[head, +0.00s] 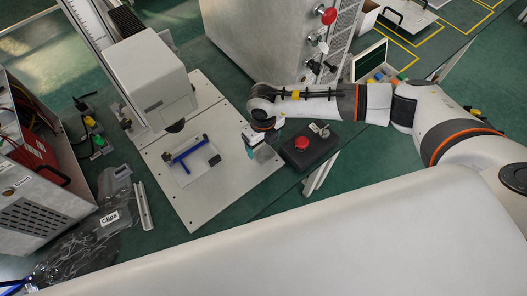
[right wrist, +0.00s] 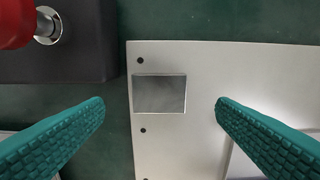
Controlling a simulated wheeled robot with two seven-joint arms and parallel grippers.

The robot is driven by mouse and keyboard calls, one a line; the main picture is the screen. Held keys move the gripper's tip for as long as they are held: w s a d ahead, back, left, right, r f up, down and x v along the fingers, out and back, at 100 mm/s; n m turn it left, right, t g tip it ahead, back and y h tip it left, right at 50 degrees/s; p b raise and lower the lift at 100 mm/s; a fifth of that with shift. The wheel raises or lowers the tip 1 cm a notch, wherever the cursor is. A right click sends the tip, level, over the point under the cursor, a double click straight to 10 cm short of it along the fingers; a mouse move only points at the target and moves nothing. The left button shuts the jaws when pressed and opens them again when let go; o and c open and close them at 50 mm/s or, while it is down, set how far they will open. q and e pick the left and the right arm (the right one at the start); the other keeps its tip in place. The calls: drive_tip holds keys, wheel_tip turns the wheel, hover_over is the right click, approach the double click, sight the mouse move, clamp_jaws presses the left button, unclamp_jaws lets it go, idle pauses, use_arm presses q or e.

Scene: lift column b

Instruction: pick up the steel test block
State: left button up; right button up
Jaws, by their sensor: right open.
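The steel test block (right wrist: 159,94) is a grey rectangular block lying flat near the edge of a pale metal plate (right wrist: 200,60) in the right wrist view. My right gripper (right wrist: 160,108) is open and empty, its two teal fingers spread wide, with the block between and slightly beyond the fingertips in the picture. The fingers do not appear to touch it. In the head view my right gripper (head: 262,151) hangs over the right edge of the plate (head: 225,195), and I cannot make out the block there.
A dark box with a red button (head: 301,143) stands just right of the gripper. A white instrument head (head: 150,80) on a column rises left of it. A blue-handled fixture (head: 190,150) lies on the plate. A bag marked Clips (head: 108,219) lies at left.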

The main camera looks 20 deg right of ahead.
sight(264, 153)
wheel_tip(264, 153, down, 4)
drive_tip(key=shift+p, duration=0.85)
drive_tip(key=shift+f, duration=0.6)
drive_tip(key=c, duration=1.4)
